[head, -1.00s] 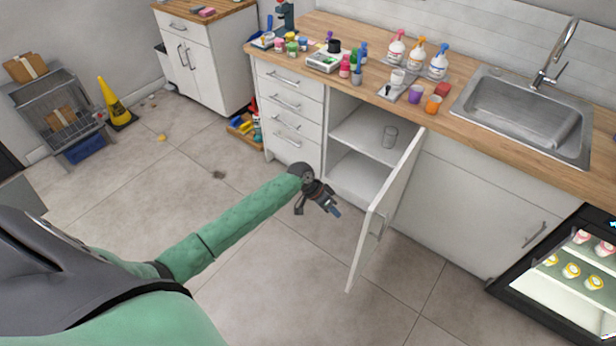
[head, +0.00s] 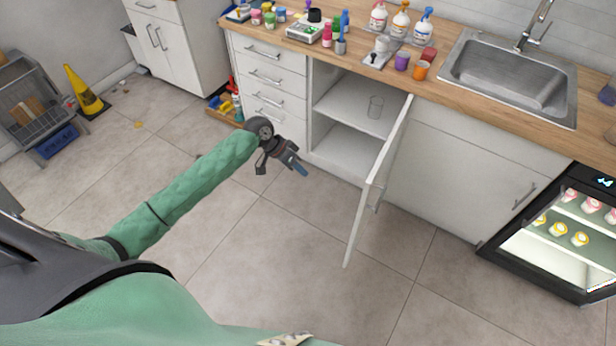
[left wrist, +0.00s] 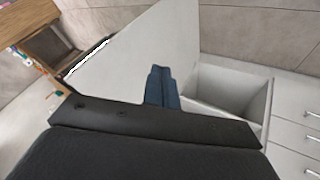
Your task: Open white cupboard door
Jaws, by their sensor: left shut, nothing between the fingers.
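The white cupboard door (head: 380,180) stands swung out from the counter in the head view, with its handle on the outer face. My left gripper (head: 302,170) is shut and empty, in front of the cupboard's left side and apart from the door. In the left wrist view, the shut blue fingertips (left wrist: 161,88) appear in front of the door's white panel (left wrist: 135,55), with the open cupboard (left wrist: 228,88) to their right. My right gripper is out of view.
White drawers (head: 268,80) are left of the cupboard. The wooden counter (head: 440,97) holds bottles and cups beside a sink (head: 510,75). A small glass-front fridge (head: 560,240) stands at the right. The tiled floor (head: 270,250) in front is clear.

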